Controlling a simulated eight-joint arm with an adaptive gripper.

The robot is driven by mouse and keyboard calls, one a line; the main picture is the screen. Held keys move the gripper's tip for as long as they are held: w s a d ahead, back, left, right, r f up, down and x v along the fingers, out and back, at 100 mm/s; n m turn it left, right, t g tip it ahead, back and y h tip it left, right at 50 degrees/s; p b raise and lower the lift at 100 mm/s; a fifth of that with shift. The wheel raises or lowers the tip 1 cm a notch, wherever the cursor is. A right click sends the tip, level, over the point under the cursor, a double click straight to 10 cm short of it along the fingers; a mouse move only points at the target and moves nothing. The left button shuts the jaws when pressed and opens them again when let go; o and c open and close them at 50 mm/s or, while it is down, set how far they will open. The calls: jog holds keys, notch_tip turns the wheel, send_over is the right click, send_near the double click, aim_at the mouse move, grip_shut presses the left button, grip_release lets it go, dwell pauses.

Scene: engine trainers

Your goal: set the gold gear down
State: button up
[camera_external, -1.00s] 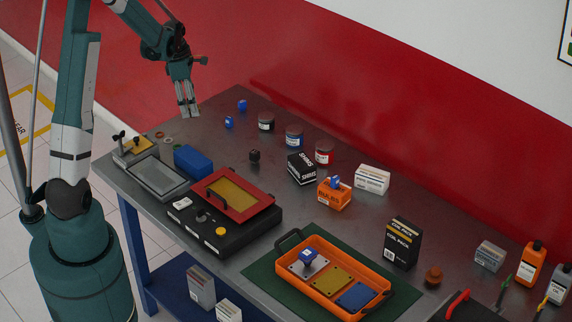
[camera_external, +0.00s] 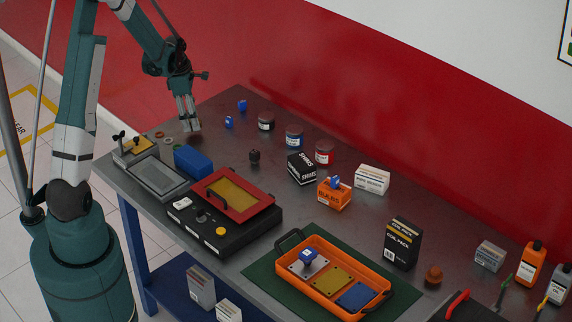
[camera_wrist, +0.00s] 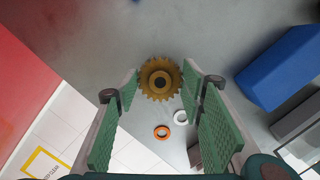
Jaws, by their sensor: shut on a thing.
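The gold gear (camera_wrist: 160,93) shows in the wrist view, toothed and with a dark centre hole, between the fingertips of my gripper (camera_wrist: 160,84). My gripper is shut on it, with a green-padded finger on each side. In the external view my gripper (camera_external: 192,128) points down over the far left part of the grey workbench. The gear is too small to make out there. I cannot tell whether the gear touches the bench.
A blue block (camera_external: 193,161) and a grey tray (camera_external: 157,178) stand nearer the bench's front. An orange ring (camera_wrist: 162,132) and a white ring (camera_wrist: 181,117) lie close by. Small blue pieces (camera_external: 229,122) are to the right. Bare bench lies around the gripper.

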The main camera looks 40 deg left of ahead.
jog(key=shift+f, duration=1.3)
jog(key=shift+f+b, duration=0.15)
jog(key=shift+b, duration=0.15)
jog(key=o, duration=1.1)
jog(key=shift+r, duration=0.25)
jog(key=shift+s+a+r+p, duration=0.2)
jog(key=shift+r+p, duration=0.1)
jog(key=shift+r, duration=1.65)
jog(key=shift+s+a+r+p, duration=0.2)
jog(key=shift+a+r+p, duration=0.05)
jog(key=shift+r, duration=1.7)
jog(key=shift+s+a+r+p, duration=0.2)
jog(key=shift+r+p, duration=0.1)
jog(key=shift+r, duration=1.65)
jog(key=shift+d+r, duration=0.1)
